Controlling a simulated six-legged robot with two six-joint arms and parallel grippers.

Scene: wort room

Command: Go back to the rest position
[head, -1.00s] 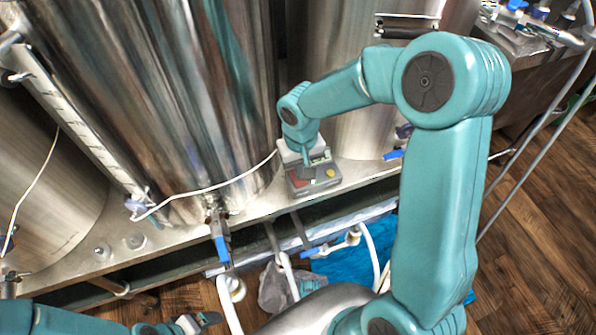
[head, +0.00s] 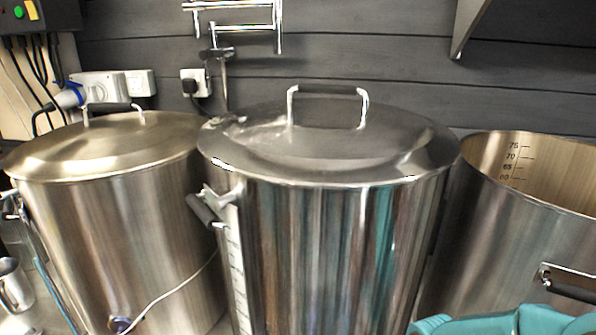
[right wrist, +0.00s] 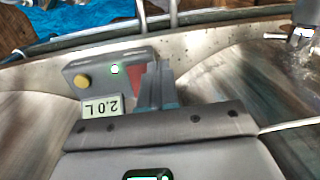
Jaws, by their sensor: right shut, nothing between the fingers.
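My right gripper (right wrist: 157,88) shows in the right wrist view, its two fingers shut together with nothing between them. Its tips are in front of a grey control box (right wrist: 90,67), over or close to the box's red button (right wrist: 137,82). I cannot tell whether they touch it. In the head view only a teal piece of my right arm shows at the lower right. My left gripper is out of view.
A lidded steel kettle (head: 300,230) stands in the middle of the head view, another lidded one (head: 120,210) at the left, and an open one (head: 500,245) at the right. Sockets (head: 195,82) are on the wall behind.

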